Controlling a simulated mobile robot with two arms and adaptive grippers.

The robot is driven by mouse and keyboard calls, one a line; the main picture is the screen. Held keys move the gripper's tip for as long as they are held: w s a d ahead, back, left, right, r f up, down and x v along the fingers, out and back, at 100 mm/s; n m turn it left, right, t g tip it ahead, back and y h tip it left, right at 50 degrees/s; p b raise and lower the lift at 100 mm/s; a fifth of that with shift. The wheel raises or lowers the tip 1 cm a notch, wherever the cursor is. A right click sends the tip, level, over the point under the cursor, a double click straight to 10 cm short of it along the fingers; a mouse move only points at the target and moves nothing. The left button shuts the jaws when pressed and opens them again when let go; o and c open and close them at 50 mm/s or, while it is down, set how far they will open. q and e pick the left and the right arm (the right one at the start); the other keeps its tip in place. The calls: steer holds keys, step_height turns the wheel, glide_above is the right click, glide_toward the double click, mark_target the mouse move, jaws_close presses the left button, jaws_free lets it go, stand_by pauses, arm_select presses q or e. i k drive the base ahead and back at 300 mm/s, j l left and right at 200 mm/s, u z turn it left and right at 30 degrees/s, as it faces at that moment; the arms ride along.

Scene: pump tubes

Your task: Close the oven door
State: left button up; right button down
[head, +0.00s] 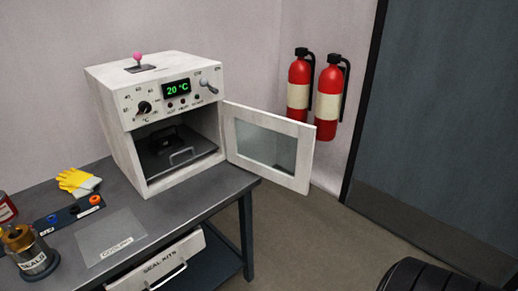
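The white oven (158,122) stands at the back of the dark grey table. Its front carries a dial, a lever and a green display reading 20 °C. The oven door (240,145) is wide open, hinged at the oven's right side and swung out to the right past the table edge. It has a glass window in a white frame. Inside the open chamber is a dark tray (172,150) with a metal handle. Neither of my grippers shows in the head view.
On the table (197,190) are yellow gloves (75,181), a small rack (70,213), a clear sheet marked cooling (108,236) and a seal container (32,256). A seal kits drawer (160,268) sticks out below. Two fire extinguishers (327,103) hang behind the door.

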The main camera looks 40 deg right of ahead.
mark_target(305, 134)
steer(key=l+u, duration=0.35)
steer(key=i+l+u, duration=0.1)
steer(key=u, duration=0.25)
steer(key=l+u, duration=0.35)
